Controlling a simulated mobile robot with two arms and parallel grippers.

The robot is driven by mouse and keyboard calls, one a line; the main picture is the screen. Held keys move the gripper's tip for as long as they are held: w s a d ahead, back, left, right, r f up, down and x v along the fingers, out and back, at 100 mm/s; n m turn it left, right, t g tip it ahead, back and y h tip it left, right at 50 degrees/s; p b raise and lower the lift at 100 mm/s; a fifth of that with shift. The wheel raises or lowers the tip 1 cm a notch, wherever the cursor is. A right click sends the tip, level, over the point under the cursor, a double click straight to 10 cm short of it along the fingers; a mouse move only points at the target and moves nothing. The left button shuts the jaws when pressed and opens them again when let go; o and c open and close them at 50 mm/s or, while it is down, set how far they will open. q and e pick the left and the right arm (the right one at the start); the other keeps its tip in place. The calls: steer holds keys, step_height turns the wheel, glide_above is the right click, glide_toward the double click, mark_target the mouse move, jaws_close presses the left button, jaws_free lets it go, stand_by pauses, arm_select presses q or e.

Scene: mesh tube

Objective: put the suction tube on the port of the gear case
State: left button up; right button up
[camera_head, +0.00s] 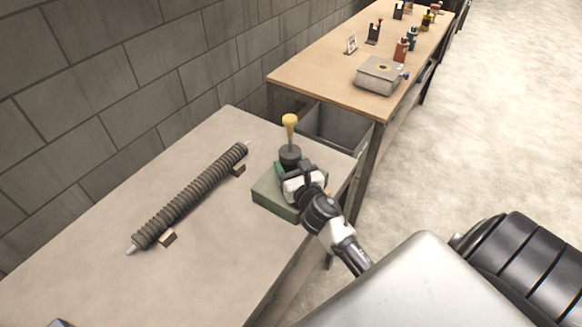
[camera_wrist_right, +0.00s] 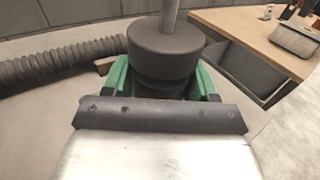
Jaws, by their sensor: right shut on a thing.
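The suction tube (camera_head: 192,196) is a long, dark grey ribbed tube with pale ends. It lies slantwise on the grey table, beside two small brown blocks. Part of it also shows at the left of the right wrist view (camera_wrist_right: 62,62). The gear case (camera_head: 273,199) is a low green box near the table's right edge. My right gripper (camera_head: 290,167) is at the case, its green fingers around a dark round cylinder (camera_wrist_right: 166,48). A metal rod with a yellow knob (camera_head: 290,120) rises upright from this cylinder. Whether the cylinder touches the case is hidden. The port cannot be made out. My left gripper is not in view.
A grey open bin (camera_head: 335,130) stands beyond the table's far end. Behind it, a wooden bench (camera_head: 318,66) carries a grey box (camera_head: 380,75) and several small bottles. A block wall runs along the left. The table's near part is mostly clear.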

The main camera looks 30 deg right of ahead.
steer(key=shift+f, duration=0.15)
steer(key=o, duration=1)
steer(key=shift+r, duration=0.3)
steer(key=s, duration=0.4)
steer(key=s+a+b, duration=0.1)
steer(key=s, duration=0.3)
steer(key=s+a+b, duration=0.1)
steer(key=s, duration=0.3)
steer(key=shift+w, duration=0.1)
